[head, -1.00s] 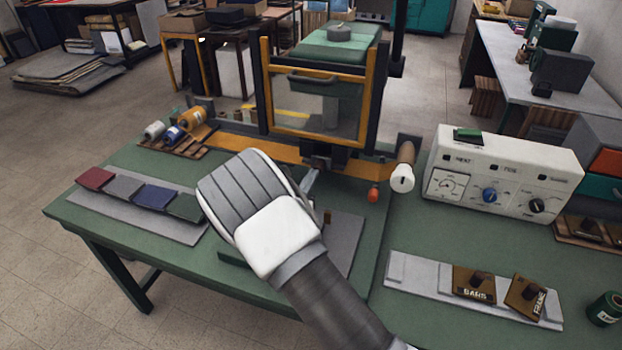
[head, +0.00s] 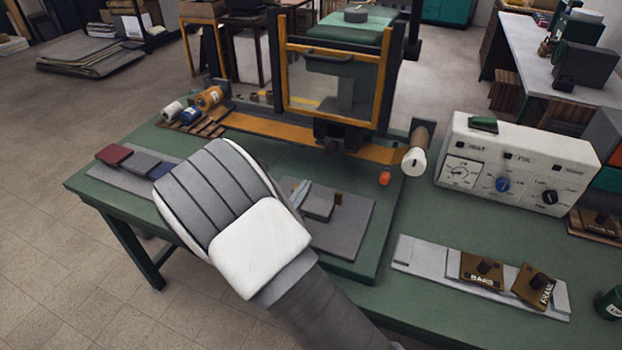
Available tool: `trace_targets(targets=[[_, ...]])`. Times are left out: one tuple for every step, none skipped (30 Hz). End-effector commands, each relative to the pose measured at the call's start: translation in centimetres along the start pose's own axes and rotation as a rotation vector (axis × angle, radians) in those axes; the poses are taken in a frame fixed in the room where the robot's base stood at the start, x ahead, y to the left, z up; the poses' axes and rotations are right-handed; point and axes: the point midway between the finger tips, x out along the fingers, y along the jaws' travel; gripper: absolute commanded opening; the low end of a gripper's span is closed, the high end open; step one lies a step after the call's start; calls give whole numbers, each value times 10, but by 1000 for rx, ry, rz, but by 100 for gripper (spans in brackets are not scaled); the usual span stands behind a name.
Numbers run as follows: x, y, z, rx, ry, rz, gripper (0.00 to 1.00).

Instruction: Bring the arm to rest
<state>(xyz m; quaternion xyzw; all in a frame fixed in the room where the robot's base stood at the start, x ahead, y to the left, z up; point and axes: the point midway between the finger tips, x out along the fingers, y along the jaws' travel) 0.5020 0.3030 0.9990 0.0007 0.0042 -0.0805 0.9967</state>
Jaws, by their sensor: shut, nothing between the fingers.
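My arm reaches in from the bottom of the head view, and its striped grey and white wrist covers part of the green bench (head: 400,290). My gripper (head: 301,192) is mostly hidden behind the wrist. Only a light grey finger part shows, near a small dark grey block (head: 319,203) on a grey plate (head: 345,232). The gripper is shut and empty. I cannot tell whether it touches the block. At left, a red cover (head: 114,154), a grey cover (head: 140,162) and part of a blue cover (head: 162,170) lie in a row on a grey strip.
A yellow-framed press (head: 283,85) stands behind the plate. A white control box (head: 515,165) with dials is at right. In front of it, brown blocks (head: 482,270) rest on a pale strip (head: 425,257). Small rolls (head: 208,97) sit at the back left.

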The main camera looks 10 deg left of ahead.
Motion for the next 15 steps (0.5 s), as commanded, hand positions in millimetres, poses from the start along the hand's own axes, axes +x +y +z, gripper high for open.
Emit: trace_targets(targets=[[-4, 0, 0, 0, 1, 1, 0], [-5, 0, 0, 0, 1, 1, 0], [-6, 0, 0, 0, 1, 0, 0], [-7, 0, 0, 0, 1, 0, 0], [-7, 0, 0, 0, 1, -1, 0], [-7, -1, 0, 2, 1, -3, 0], [-6, -3, 2, 6, 2, -9, 0], [-5, -5, 4, 13, 4, -19, 0], [-2, -11, 8, 28, 7, -41, 0], [1, -18, 13, 45, 11, -66, 0], [4, -26, 18, 65, 16, -95, 0], [9, -40, 27, 100, 25, -143, 0], [13, -52, 34, 131, 33, -186, 0], [16, -65, 42, 165, 42, -233, 0], [19, -84, 51, 214, 55, -298, 0]])
